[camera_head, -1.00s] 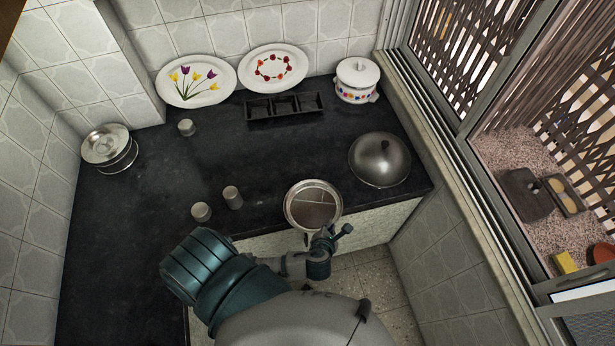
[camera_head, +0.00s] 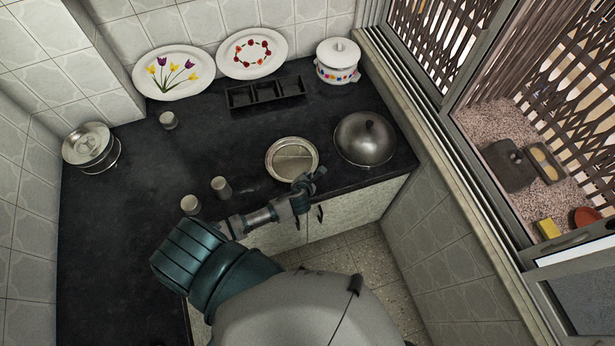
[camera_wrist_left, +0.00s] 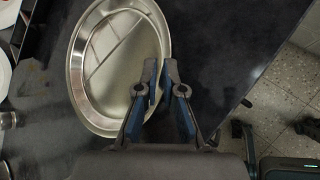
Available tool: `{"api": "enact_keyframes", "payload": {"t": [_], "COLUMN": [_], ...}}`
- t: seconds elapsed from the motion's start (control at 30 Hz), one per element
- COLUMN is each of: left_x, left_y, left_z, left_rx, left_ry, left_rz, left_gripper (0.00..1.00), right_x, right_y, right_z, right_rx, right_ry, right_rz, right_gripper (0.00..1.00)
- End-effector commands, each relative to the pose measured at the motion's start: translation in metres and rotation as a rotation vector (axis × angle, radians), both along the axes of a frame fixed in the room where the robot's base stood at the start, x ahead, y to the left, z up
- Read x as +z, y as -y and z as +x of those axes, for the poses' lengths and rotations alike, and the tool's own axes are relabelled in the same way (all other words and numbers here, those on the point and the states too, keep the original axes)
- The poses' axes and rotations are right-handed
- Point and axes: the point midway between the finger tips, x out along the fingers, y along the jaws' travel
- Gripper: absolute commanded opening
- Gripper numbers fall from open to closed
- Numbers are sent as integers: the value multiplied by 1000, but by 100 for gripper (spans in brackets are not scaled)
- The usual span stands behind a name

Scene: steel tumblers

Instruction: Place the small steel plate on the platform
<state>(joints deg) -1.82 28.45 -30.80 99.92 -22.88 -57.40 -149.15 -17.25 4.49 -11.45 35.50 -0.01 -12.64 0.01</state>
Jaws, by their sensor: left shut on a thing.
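The small steel plate (camera_head: 291,160), round with a raised rim, is over the front right part of the dark counter (camera_head: 225,145). It also shows in the left wrist view (camera_wrist_left: 118,62). My left gripper (camera_head: 308,183) is shut on the near rim of the plate, with the fingers (camera_wrist_left: 163,75) on either side of the rim in the left wrist view. I cannot tell whether the plate touches the counter. No separate platform stands out; the dark counter is the flat surface under the plate. My right gripper is not in view.
A steel dome lid (camera_head: 366,139) stands close to the right of the plate. Steel tumblers (camera_head: 221,187) (camera_head: 190,205) (camera_head: 168,120) stand to the left. A black three-part tray (camera_head: 265,93), a white pot (camera_head: 338,62) and decorated plates line the back. Mid-counter is clear.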

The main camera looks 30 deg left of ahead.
Motion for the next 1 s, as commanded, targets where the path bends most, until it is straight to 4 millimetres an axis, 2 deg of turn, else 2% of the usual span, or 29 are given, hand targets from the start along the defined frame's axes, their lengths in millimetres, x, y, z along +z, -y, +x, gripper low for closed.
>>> {"api": "enact_keyframes", "payload": {"t": [0.1, 0.3, 0.4, 0.43, 0.77, 0.87, 1.0], "left_x": [-12, -13, -14, -14, -12, -4, 14], "left_y": [-1, -1, -1, -1, 0, 3, 11], "left_z": [1, 1, 1, 1, -1, -9, -29], "left_rx": [1, -1, 1, 1, 0, -1, -3], "left_ry": [2, 4, 3, 3, 4, 4, 3], "left_rz": [2, 2, 2, 2, 2, 3, 3], "left_gripper": [0, 0, 27, 32, 32, 32, 32], "right_x": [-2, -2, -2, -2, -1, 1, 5], "right_y": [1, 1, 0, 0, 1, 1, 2], "right_z": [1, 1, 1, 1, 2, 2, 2], "right_rx": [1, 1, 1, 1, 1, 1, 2], "right_ry": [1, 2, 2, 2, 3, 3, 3], "right_rz": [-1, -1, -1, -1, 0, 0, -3], "right_gripper": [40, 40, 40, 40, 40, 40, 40]}}
